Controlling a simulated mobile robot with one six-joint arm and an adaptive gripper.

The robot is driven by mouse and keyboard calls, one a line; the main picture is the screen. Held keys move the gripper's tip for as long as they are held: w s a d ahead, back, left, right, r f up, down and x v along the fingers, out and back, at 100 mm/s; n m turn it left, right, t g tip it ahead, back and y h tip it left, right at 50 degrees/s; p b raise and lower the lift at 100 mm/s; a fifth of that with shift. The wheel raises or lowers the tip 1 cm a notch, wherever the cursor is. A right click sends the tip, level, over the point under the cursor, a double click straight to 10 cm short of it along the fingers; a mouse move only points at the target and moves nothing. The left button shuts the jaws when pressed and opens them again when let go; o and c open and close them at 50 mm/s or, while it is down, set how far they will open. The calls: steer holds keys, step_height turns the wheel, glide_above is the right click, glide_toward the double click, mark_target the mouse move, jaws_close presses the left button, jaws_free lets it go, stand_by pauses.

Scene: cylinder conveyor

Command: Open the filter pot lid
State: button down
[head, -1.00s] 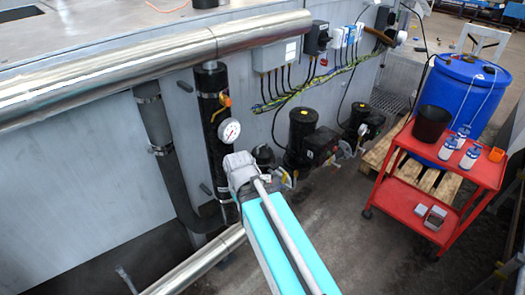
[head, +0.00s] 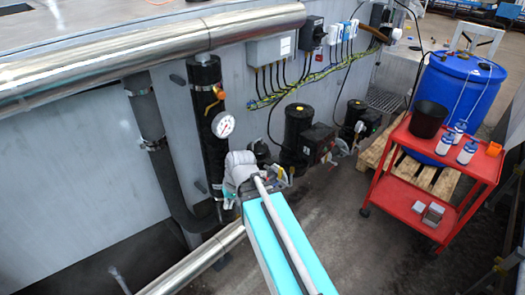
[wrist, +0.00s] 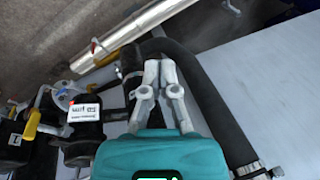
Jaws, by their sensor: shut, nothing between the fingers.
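My gripper (wrist: 160,66) shows in the wrist view with its two grey fingers together and nothing between them. It is above dark pipework beside a grey wall. In the head view my arm hides the fingers. A small dark rounded fitting (head: 261,151) stands just behind the end of my arm and may be the filter pot, but I cannot tell. In the wrist view a black unit with a white label (wrist: 85,112) is left of the fingers. I cannot make out a lid for certain.
A black pipe with a pressure gauge (head: 223,125) and an orange valve handle (head: 213,100) stands left of my arm's end. Black pumps (head: 298,130) line the wall. A red cart (head: 405,165) and blue drum (head: 460,90) stand right.

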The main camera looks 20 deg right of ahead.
steer(key=w+d+f+m+t+y+b, duration=0.25)
steer(key=w+f+y+b, duration=0.2)
steer(key=b, duration=0.25)
steer(key=m+t+b, duration=1.1)
steer(key=t+b, duration=0.4)
steer(key=b, duration=0.1)
glide_toward(261, 150)
steer(key=s+d+r, duration=0.1)
steer(key=s+r, duration=0.1)
steer(key=s, duration=0.2)
steer(key=shift+w+d+f, duration=0.1)
steer(key=shift+w+d, duration=0.05)
steer(key=shift+w, duration=0.05)
steer(key=shift+w, duration=0.1)
steer(key=p+x, duration=0.3)
steer(key=x, duration=1)
steer(key=shift+w, duration=0.4)
steer(key=shift+d+r+h+p, duration=0.2)
steer(key=shift+r+h+p, duration=0.05)
steer(key=shift+r+p, duration=0.1)
